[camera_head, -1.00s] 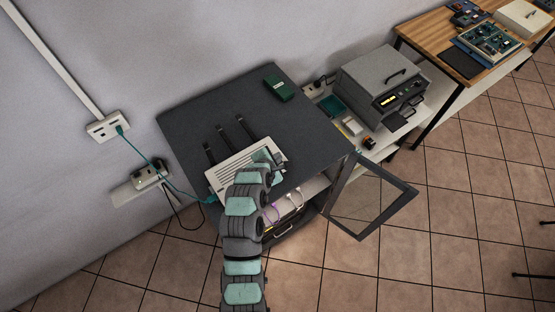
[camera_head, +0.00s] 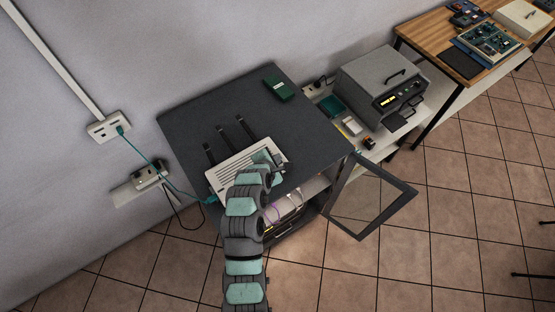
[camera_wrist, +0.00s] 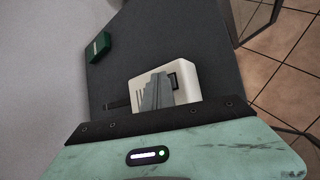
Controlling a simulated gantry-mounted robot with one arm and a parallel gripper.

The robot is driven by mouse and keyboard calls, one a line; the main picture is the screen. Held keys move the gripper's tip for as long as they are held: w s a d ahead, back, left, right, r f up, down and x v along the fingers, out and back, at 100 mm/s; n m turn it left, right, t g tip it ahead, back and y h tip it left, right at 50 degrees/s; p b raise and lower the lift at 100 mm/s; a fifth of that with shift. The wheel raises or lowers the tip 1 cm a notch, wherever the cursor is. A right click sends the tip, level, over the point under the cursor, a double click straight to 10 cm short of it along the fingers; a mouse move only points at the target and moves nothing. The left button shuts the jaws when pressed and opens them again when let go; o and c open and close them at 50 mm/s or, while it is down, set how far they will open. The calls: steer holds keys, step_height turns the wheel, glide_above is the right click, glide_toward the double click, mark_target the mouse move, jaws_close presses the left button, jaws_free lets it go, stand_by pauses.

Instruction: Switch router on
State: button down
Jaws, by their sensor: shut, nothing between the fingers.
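The router (camera_head: 240,166) is a white slotted box with several black antennas (camera_head: 221,137), lying on top of the dark cabinet (camera_head: 190,108). My arm covers its near right part in the head view. In the wrist view the router (camera_wrist: 190,80) shows its pale end with a dark square patch (camera_wrist: 173,81), which may be a switch. My gripper (camera_wrist: 158,80) is shut and empty, with its fingertips over or against the router, close to the dark patch. Whether they touch cannot be told. In the head view my gripper (camera_head: 267,158) is at the router's right end.
A dark green box (camera_head: 280,89) sits at the cabinet's back. The cabinet's glass door (camera_head: 372,198) hangs open at the right. A teal cable (camera_head: 146,155) runs from the wall socket (camera_head: 108,129) to the router's left. The cabinet top's right side is clear.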

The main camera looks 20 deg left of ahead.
steer(key=shift+r+p, duration=0.5)
steer(key=shift+r, duration=0.15)
step_height(320, 180, up, 5)
steer(key=p, duration=0.4)
stand_by(0.8)
